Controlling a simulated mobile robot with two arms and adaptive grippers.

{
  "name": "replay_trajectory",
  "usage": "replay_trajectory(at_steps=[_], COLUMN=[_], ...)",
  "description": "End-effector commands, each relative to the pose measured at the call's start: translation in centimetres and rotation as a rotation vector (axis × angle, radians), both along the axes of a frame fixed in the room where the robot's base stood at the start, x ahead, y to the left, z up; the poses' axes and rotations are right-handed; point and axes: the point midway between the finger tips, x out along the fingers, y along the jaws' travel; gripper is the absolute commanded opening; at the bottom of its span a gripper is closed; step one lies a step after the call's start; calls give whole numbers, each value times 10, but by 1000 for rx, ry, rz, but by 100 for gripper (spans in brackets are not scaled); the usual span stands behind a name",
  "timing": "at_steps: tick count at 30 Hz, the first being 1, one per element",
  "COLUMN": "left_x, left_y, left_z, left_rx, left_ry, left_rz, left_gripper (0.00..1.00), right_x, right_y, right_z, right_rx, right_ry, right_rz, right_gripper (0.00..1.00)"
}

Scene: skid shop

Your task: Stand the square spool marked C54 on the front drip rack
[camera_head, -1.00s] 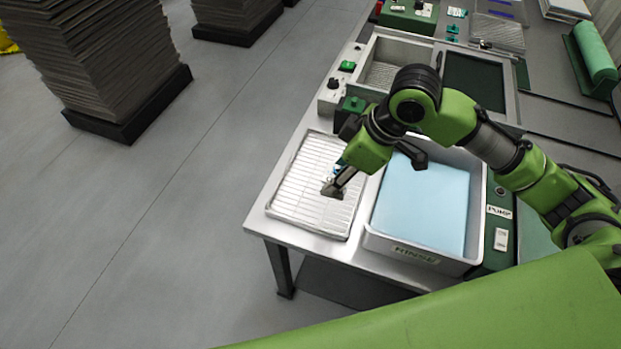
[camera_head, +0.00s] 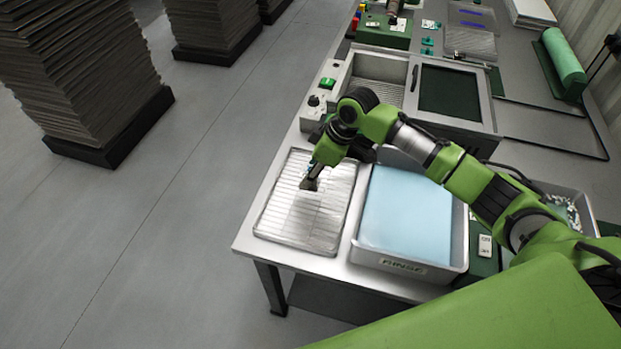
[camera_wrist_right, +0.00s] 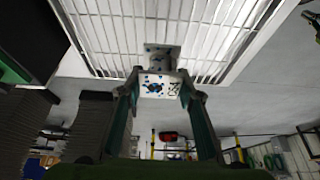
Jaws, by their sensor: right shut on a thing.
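The front drip rack (camera_head: 312,222) is a pale wire grid in a shallow tray at the near left corner of the bench. My right gripper (camera_head: 312,180) reaches in from the right and is over this rack. In the right wrist view its two fingers are shut on a small square spool (camera_wrist_right: 160,86), whitish with blue and dark specks. A grey square part (camera_wrist_right: 162,54) shows just beyond it, against the rack bars (camera_wrist_right: 160,20). No C54 mark is readable. I cannot tell whether the spool touches the rack. My left gripper is not in view.
The rinse tub (camera_head: 408,212) with pale blue liquid stands right beside the rack. Behind are a grey tray with a grid (camera_head: 374,93), a dark-screened frame (camera_head: 450,92) and a small control box (camera_head: 318,97). Open floor lies to the left, with dark sheet stacks (camera_head: 75,65).

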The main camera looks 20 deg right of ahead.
Motion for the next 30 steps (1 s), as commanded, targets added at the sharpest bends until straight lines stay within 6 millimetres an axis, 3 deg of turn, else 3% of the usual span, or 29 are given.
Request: replay_trajectory(at_steps=[7,20,21,22,30], left_x=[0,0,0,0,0], left_y=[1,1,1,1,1], left_z=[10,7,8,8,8], left_rx=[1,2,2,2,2], left_ry=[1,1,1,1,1], left_rz=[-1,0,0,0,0], left_gripper=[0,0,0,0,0], right_x=[3,3,2,2,2], right_y=[0,-1,-1,-1,-1], right_z=[-29,-38,-37,-37,-37], right_rx=[0,0,-1,-1,-1], right_ry=[1,-1,0,0,0], right_rz=[-2,0,0,0,-1], right_gripper=[18,18,44,50,50])
